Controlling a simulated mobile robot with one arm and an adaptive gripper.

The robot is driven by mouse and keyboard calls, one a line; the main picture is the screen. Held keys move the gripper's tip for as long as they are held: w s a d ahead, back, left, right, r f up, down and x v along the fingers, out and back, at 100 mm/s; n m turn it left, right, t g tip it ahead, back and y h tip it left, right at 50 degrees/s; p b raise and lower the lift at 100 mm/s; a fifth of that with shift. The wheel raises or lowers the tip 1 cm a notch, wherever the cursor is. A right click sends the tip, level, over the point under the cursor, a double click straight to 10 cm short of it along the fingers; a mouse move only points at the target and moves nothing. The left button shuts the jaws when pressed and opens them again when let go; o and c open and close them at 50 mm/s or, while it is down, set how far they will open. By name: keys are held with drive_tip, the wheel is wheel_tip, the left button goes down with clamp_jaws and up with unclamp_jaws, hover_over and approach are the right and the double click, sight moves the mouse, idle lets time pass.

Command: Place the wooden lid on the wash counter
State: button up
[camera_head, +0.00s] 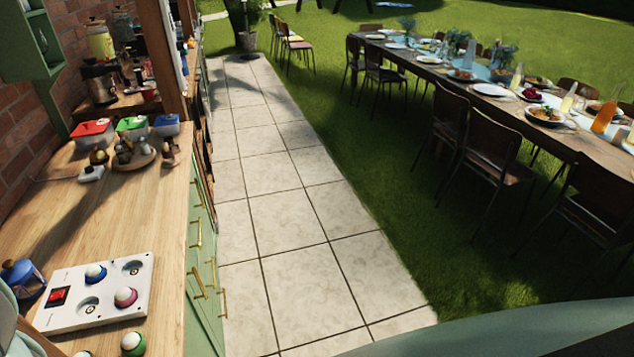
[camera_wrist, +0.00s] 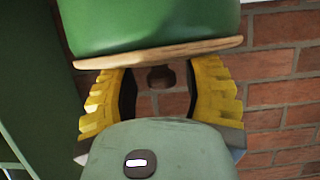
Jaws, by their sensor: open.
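In the wrist view, a round wooden lid (camera_wrist: 165,53) with a small dark knob (camera_wrist: 161,78) sits against the end of a green canister (camera_wrist: 150,22). The canister is at the top of the picture and the knob points down toward my palm. My gripper (camera_wrist: 160,72) has its yellow fingers open, one on each side of the knob, with a gap to it on both sides. The fingertips are close to the lid's face; I cannot tell if they touch it. The head view shows neither the gripper nor clearly this lid, and I cannot tell which surface is the wash counter.
A brick wall (camera_wrist: 283,75) lies behind the gripper. In the head view, a wooden counter (camera_head: 95,215) on green cabinets holds a white panel (camera_head: 110,292), colored boxes (camera_head: 130,127) and small jars. A paved path (camera_head: 280,215) runs beside it, clear. A set dining table (camera_head: 480,85) stands right.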

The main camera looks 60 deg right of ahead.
drive_tip(key=shift+v, duration=1.25)
drive_tip(key=shift+s+d+f, duration=0.1)
drive_tip(key=shift+s+d, duration=0.05)
drive_tip(key=shift+s, duration=0.1)
drive_tip(key=shift+b+v, duration=0.85)
drive_tip(key=shift+v, duration=0.2)
drive_tip(key=b+v, duration=0.3)
drive_tip(key=v, duration=0.7)
drive_tip(key=shift+s+d, duration=0.3)
drive_tip(key=shift+d, duration=0.05)
